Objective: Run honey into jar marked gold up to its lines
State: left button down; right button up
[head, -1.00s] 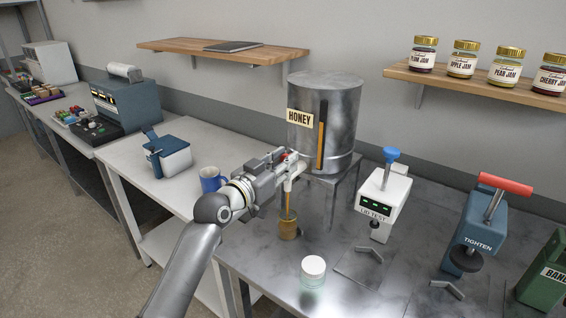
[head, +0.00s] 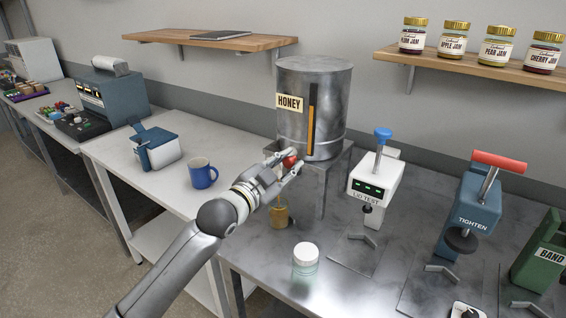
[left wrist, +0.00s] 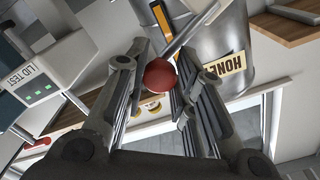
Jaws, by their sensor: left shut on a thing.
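The steel honey tank (head: 313,90) with its HONEY label stands on a stand at the back of the steel bench. My left gripper (head: 292,166) is shut on the red knob (head: 290,158) of the tap lever, which also shows between the fingers in the left wrist view (left wrist: 159,74). Below the gripper, an open amber-looking jar (head: 279,217) stands on the bench under the tap. A thin amber stream (head: 279,193) shows above it. The jar's gold mark, lines and exact honey level are too small to make out. The right gripper is out of view.
A pale glass jar with a white lid (head: 305,262) stands in front. The lid tester (head: 374,190), blue tightening press (head: 470,215) and green band device (head: 540,255) stand to the right. A blue mug (head: 202,173) is on the left table.

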pick_arm(q)
jog(key=shift+f+m, duration=0.3)
jog(key=shift+d, duration=0.1)
jog(key=c, duration=1.2)
grip_release()
jog(key=shift+s, duration=0.15)
jog(key=v, duration=1.2)
